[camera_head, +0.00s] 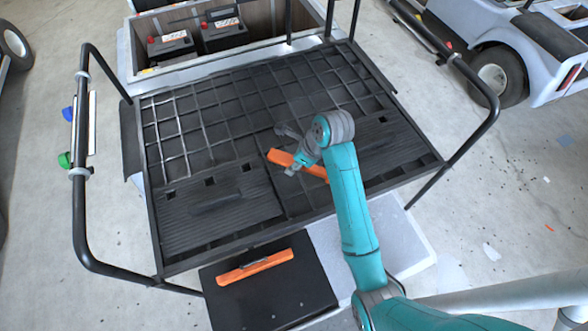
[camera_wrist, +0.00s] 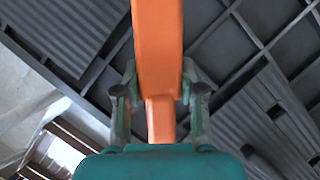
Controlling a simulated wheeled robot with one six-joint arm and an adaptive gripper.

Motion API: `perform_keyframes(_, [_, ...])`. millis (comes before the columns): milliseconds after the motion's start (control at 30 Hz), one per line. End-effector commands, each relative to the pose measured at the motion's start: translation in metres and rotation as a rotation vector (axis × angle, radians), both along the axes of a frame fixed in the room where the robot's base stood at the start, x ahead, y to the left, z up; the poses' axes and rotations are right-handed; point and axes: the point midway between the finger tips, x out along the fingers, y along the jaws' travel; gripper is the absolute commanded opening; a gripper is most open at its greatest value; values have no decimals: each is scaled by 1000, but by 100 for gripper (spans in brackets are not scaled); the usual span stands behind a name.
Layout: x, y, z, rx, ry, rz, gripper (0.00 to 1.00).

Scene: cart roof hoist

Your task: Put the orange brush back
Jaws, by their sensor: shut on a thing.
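The orange brush (camera_head: 279,157) is a long orange bar held above the black gridded cart deck. My gripper (camera_head: 288,155) is shut on it; one end sticks out to the left and the other shows to the right, past my wrist. In the wrist view the brush (camera_wrist: 158,45) runs between the two fingers of my gripper (camera_wrist: 160,95), wide at the top and narrower lower down. Its bristles cannot be made out. A second orange bar (camera_head: 255,267) with a metal clip-like part lies on a black board (camera_head: 232,305) in front of the deck.
The deck (camera_head: 195,120) has raised grid ribs, ribbed panels and black handrails (camera_head: 82,210) on both sides. An open bay behind it holds two batteries (camera_head: 170,45). Another cart (camera_head: 530,50) stands at right.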

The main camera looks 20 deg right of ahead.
Motion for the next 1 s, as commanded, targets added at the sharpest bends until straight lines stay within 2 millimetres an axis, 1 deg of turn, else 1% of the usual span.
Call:
perform_keyframes(33, [0, 0, -5, 0, 0, -1, 2])
perform_keyframes(233, [0, 0, -18, 0, 0, 0, 2])
perform_keyframes(400, [0, 0, -41, 0, 3, 0, 2])
perform_keyframes(467, [0, 0, -46, 0, 0, 0, 2])
perform_keyframes(833, [0, 0, -50, 0, -1, 0, 2])
perform_keyframes(867, [0, 0, -50, 0, -1, 0, 45])
perform_keyframes(900, [0, 0, -50, 0, -2, 1, 55])
perform_keyframes(933, [0, 0, -50, 0, -2, 1, 62])
perform_keyframes(967, [0, 0, -50, 0, -2, 1, 65])
perform_keyframes(1000, [0, 0, -50, 0, -2, 1, 65])
